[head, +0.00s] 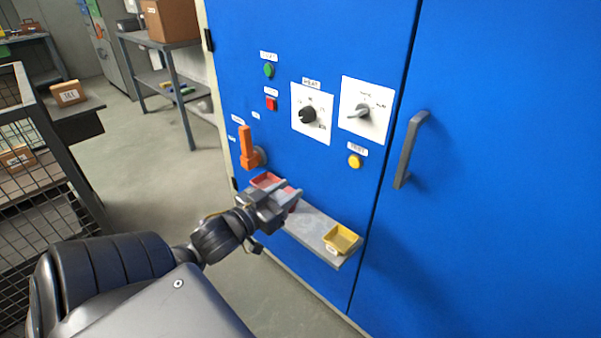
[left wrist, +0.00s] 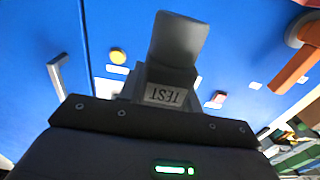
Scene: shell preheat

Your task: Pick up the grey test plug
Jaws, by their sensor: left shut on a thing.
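The grey test plug (left wrist: 166,95) shows in the left wrist view, with the word TEST upside down on its face. My left gripper (head: 284,196) is shut on it; a dark grey finger (left wrist: 178,38) covers part of the plug. In the head view the gripper is in front of the blue cabinet, over or just beside the red tray (head: 267,179) at the left end of the grey shelf (head: 312,233). The plug is hard to tell from the fingers there. My right gripper is not in view.
A yellow tray (head: 342,239) stands at the shelf's right end. An orange lever (head: 246,147) sticks out above the red tray. Knobs, buttons and a door handle (head: 410,150) are on the blue cabinet (head: 480,220). A wire cage (head: 45,195) stands at the left.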

